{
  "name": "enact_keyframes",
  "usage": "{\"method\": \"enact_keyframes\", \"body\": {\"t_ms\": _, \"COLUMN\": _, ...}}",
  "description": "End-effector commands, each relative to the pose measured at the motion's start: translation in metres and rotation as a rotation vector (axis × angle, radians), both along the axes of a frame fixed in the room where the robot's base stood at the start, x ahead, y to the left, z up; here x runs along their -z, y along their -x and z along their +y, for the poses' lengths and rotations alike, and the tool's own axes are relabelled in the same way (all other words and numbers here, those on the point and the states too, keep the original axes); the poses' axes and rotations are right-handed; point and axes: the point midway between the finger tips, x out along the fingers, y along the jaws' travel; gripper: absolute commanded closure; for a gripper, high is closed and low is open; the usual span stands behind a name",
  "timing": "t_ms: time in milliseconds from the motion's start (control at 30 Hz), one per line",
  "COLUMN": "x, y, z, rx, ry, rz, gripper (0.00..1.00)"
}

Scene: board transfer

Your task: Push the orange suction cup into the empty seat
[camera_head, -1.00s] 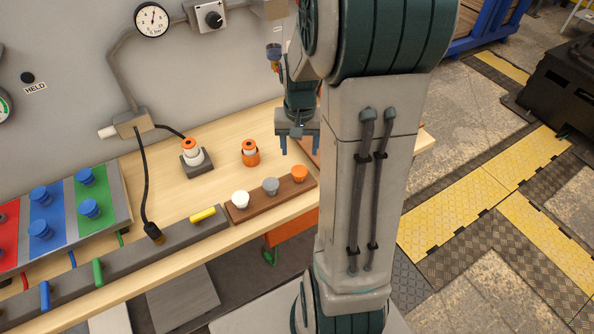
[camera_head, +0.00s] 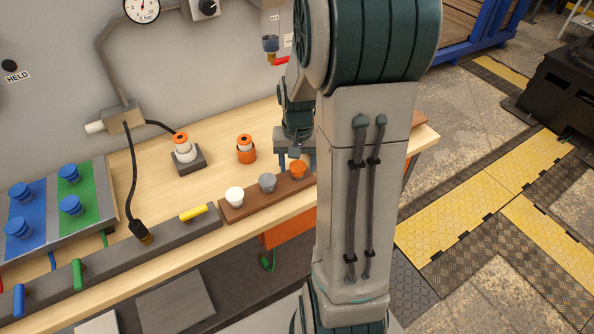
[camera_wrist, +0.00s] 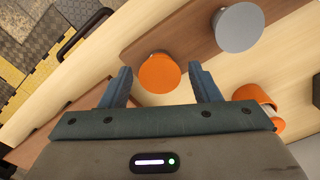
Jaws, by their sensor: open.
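The orange suction cup (camera_head: 298,169) stands at the right end of a brown wooden rack (camera_head: 232,212), beside a grey cup (camera_head: 267,182) and a white cup (camera_head: 234,196). My gripper (camera_head: 296,160) is open, close above the orange cup. In the wrist view the round top of the orange cup (camera_wrist: 159,73) lies between the fingertips of my gripper (camera_wrist: 161,78), with gaps to both fingers. The grey cup (camera_wrist: 238,27) is farther up. I cannot make out an empty seat in either view.
An orange-and-white piece (camera_head: 246,151) stands on the wooden bench behind the rack. A similar stack (camera_head: 184,149) sits on a dark block. A yellow handle (camera_head: 194,212) lies on the grey rail left of the rack. A blue-and-green panel (camera_head: 47,207) is at far left.

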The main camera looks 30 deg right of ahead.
Motion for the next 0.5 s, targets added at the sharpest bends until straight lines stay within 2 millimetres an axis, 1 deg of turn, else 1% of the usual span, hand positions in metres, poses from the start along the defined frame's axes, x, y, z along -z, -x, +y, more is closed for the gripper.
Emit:
{"method": "enact_keyframes", "body": {"t_ms": 33, "x": -0.0002, "y": 0.0, "z": 0.0, "rx": 0.0, "ry": 0.0, "rz": 0.0, "gripper": 0.49}}
{"method": "enact_keyframes", "body": {"t_ms": 67, "x": -0.0002, "y": 0.0, "z": 0.0, "rx": 0.0, "ry": 0.0, "rz": 0.0, "gripper": 0.58}}
{"method": "enact_keyframes", "body": {"t_ms": 100, "x": -0.0002, "y": 0.0001, "z": 0.0, "rx": 0.0, "ry": 0.0, "rz": 0.0, "gripper": 0.69}}
{"method": "enact_keyframes", "body": {"t_ms": 167, "x": -0.0002, "y": 0.0, "z": 0.0, "rx": 0.0, "ry": 0.0, "rz": 0.0, "gripper": 0.84}}
{"method": "enact_keyframes", "body": {"t_ms": 500, "x": -0.0005, "y": 0.0, "z": 0.0, "rx": 0.0, "ry": 0.0, "rz": 0.0, "gripper": 0.85}}
